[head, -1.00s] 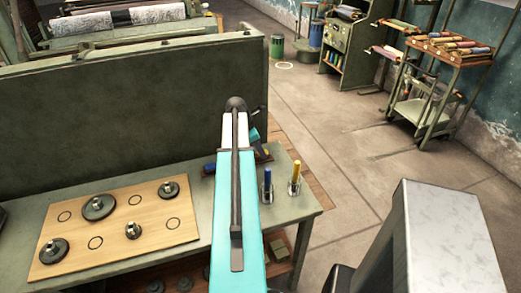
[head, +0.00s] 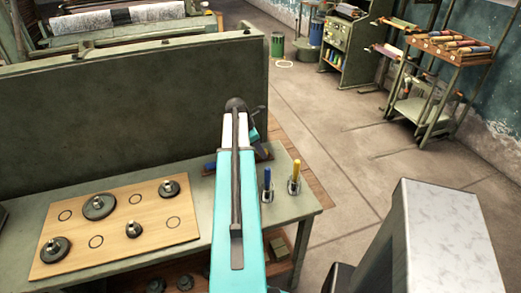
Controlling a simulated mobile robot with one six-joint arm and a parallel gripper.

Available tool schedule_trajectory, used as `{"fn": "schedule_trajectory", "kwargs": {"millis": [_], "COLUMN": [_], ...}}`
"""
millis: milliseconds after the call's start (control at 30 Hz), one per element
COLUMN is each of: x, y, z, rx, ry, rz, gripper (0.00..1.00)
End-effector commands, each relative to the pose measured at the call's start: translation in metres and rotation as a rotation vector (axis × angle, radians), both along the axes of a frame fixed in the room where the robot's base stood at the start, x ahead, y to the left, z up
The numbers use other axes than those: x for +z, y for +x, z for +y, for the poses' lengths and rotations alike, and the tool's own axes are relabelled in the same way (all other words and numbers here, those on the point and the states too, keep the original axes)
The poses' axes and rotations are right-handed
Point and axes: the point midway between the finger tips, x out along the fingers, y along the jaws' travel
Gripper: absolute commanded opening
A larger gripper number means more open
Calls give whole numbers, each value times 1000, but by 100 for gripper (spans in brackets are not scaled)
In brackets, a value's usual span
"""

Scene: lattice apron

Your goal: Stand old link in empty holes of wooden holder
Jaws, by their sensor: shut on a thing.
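My gripper (head: 257,142) shows only in part, as a dark end beyond my turquoise and white arm, low over the back right of the bench. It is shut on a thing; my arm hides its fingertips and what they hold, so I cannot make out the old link. A low brown piece, perhaps the wooden holder (head: 265,154), lies on the bench just under my gripper. My arm covers most of it, and its holes cannot be seen. A blue piece (head: 210,167) shows on the left side of my arm.
A green bench (head: 305,203) carries a wooden board (head: 120,243) with several gears and drawn circles. A blue-topped peg (head: 267,177) and a yellow-topped peg (head: 295,171) stand in small cups at the right end. A tall green panel (head: 120,110) rises behind. Open floor lies to the right.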

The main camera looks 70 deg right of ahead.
Motion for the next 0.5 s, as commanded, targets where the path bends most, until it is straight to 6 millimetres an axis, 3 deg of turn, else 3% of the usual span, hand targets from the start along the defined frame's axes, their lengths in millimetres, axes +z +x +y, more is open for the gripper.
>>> {"fn": "schedule_trajectory", "kwargs": {"millis": [333,367,467,500], "x": [-1,-1,-1,-1], "y": [0,0,0,0], "z": [0,0,0,0], "rx": [0,0,0,0], "ry": [0,0,0,0], "rz": [0,0,0,0], "gripper": [6,35,52,52]}}
